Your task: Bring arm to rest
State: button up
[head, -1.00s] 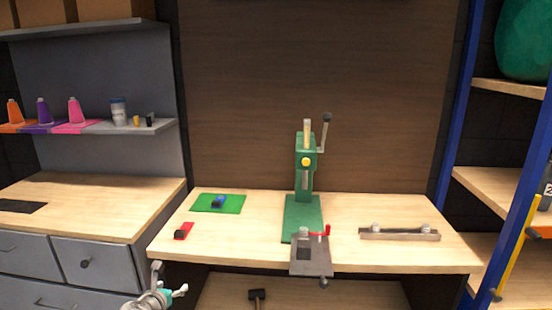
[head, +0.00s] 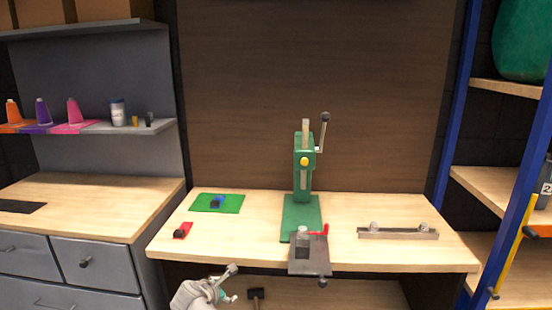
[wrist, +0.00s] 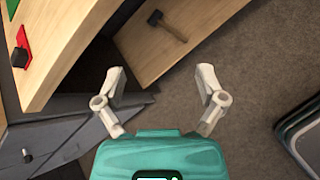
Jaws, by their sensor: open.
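My gripper (head: 231,283) is low in the head view, in front of the workbench's front edge and below its top. In the wrist view its two fingers (wrist: 161,85) are spread apart with nothing between them. The workbench (head: 340,258) stands ahead and carries a green press (head: 304,175), a grey clamp plate (head: 310,262) with a red handle, and a metal bar (head: 398,233). A blue item (head: 218,201) lies on a green mat (head: 233,203) and a red item (head: 182,230) lies near the left edge.
A hammer (head: 256,296) lies on the lower shelf, also in the wrist view (wrist: 167,25). Grey drawers (head: 98,265) stand at left, with thread cones (head: 74,112) on a shelf above. A blue-framed rack (head: 460,100) stands at right. Open floor (wrist: 235,70) shows in the wrist view.

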jog(key=s+d+f+m+g+y, duration=0.1)
jog(key=s+d+f+m+g, duration=0.2)
jog(key=d+m, duration=0.7)
jog(key=s+d+f+m+g+y, duration=0.1)
jog(key=s+d+f+m+g, duration=0.2)
jog(key=d+m, duration=0.6)
jog(key=s+d+f+m+g+y, duration=0.2)
jog(key=s+d+m+g, duration=0.35)
jog(key=d, duration=0.75)
notch_tip(320, 180, up, 14)
jog(key=w+m+t+p, duration=0.1)
jog(key=p, duration=1.2)
jog(key=shift+w+m+p, duration=0.3)
jog(key=shift+w+m, duration=0.05)
jog(key=shift+w, duration=0.05)
jog(key=shift+d+r+t, duration=0.1)
jog(key=shift+t, duration=0.15)
